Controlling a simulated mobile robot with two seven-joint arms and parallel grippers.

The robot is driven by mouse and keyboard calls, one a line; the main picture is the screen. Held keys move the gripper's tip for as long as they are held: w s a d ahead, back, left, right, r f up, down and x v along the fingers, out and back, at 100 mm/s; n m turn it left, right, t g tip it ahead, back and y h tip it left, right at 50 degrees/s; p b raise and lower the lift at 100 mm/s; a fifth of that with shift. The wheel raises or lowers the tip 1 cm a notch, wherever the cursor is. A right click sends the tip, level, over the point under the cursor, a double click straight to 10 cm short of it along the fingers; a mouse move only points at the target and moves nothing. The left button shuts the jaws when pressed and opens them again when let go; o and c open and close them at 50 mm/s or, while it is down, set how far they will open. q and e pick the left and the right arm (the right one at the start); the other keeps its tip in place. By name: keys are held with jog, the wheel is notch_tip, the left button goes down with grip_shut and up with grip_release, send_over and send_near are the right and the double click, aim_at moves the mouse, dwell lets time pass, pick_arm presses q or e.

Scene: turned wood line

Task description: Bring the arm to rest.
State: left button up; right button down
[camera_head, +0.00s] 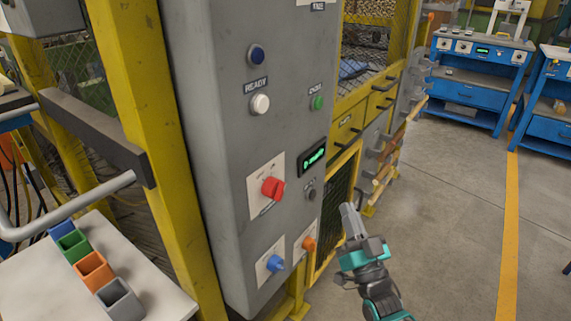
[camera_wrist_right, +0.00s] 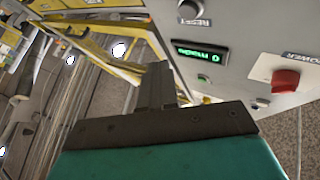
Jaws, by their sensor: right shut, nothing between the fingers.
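My right gripper (camera_head: 350,218) is in the head view, in front of the lower right side of the grey control cabinet (camera_head: 225,150). Its fingers are shut with nothing between them and point up and to the left. It appears clear of the panel and its knobs. In the right wrist view the shut fingers (camera_wrist_right: 158,88) stand near the centre, with the cabinet face at the upper right. My left gripper is not in view.
The cabinet carries a red rotary switch (camera_head: 272,188), a blue knob (camera_head: 275,263), an orange knob (camera_head: 309,243) and a green-lit display (camera_head: 312,157). Coloured bins (camera_head: 95,270) sit on a table at lower left. Blue workbenches (camera_head: 470,85) stand at upper right. Open floor (camera_head: 450,210) lies right of my arm.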

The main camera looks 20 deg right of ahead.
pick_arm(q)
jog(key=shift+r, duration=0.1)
pick_arm(e)
jog(key=shift+a, duration=0.1)
pick_arm(q)
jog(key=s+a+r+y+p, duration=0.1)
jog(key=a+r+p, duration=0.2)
jog(key=p, duration=0.7)
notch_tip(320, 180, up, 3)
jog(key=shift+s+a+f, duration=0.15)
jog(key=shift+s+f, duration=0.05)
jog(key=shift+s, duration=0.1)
pick_arm(e)
jog(key=s+a+f+n+g, duration=0.1)
jog(key=s+a+f+g, duration=0.1)
jog(key=s, duration=0.4)
jog(key=s+a+f+n+g+y, duration=0.1)
jog(key=s+a+f+n+g, duration=0.1)
jog(key=s+a+g, duration=0.2)
jog(key=s+a+f+n+g+y, duration=0.1)
jog(key=s+a+f+n+g, duration=0.1)
jog(key=s+g, duration=0.4)
jog(key=s+a, duration=0.1)
jog(key=s, duration=0.1)
jog(key=shift+s+a+f+g, duration=0.15)
jog(key=shift+s+a+g, duration=0.15)
jog(key=shift+g, duration=0.1)
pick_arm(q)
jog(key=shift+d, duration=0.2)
